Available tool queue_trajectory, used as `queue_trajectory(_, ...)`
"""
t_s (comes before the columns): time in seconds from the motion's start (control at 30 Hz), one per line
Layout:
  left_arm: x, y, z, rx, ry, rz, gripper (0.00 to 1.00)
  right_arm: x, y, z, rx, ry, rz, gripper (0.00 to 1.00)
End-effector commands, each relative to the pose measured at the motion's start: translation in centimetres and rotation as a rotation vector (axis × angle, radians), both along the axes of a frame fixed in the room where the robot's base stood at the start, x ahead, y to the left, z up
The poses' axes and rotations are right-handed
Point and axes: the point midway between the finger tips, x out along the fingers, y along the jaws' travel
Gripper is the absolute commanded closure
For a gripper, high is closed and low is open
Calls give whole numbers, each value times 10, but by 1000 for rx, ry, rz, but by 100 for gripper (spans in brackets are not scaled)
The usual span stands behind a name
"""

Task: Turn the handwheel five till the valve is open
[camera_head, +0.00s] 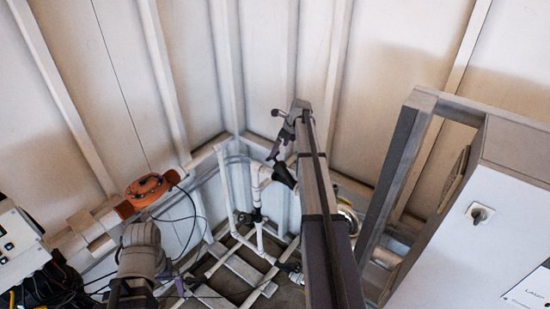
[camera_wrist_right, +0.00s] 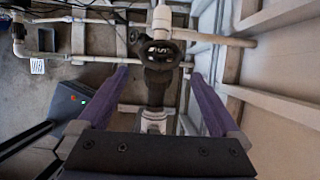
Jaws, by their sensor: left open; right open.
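A black handwheel (camera_wrist_right: 158,52) with a pale label stands on a dark valve body (camera_wrist_right: 155,84) in the right wrist view. I cannot read the label surely. In the head view a black wheel (camera_head: 285,175) shows on white piping, just below my right gripper (camera_head: 277,149). My right gripper is open; its purple fingers also show in the right wrist view (camera_wrist_right: 160,95), spread either side of the valve, with the wheel beyond their tips. I see no contact. My left gripper (camera_head: 128,288) is low at the left in the head view, away from the wheel; its fingers are hard to make out.
White pipes (camera_head: 231,190) run through the corner behind the wheel. An orange reel (camera_head: 148,188) with black cable is at left. A white cabinet (camera_head: 465,230) with a grey frame (camera_head: 400,165) stands at right. Ribbed walls close the back.

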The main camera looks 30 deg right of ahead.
Motion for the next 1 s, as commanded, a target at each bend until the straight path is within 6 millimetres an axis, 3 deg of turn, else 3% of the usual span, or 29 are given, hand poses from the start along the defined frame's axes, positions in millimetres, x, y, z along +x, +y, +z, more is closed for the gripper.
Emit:
queue_trajectory(0.03,0,0,-11,1,0,-3,0,3,1,-11,0,0,1,0)
queue_trajectory(0.4,1,0,-53,2,0,-22,0,19,8,-53,-1,0,2,0)
queue_trajectory(0.8,1,0,-57,2,0,-23,0,22,10,-57,0,0,1,0)
queue_trajectory(1.0,1,0,-57,2,0,-23,0,22,9,-57,0,0,1,22)
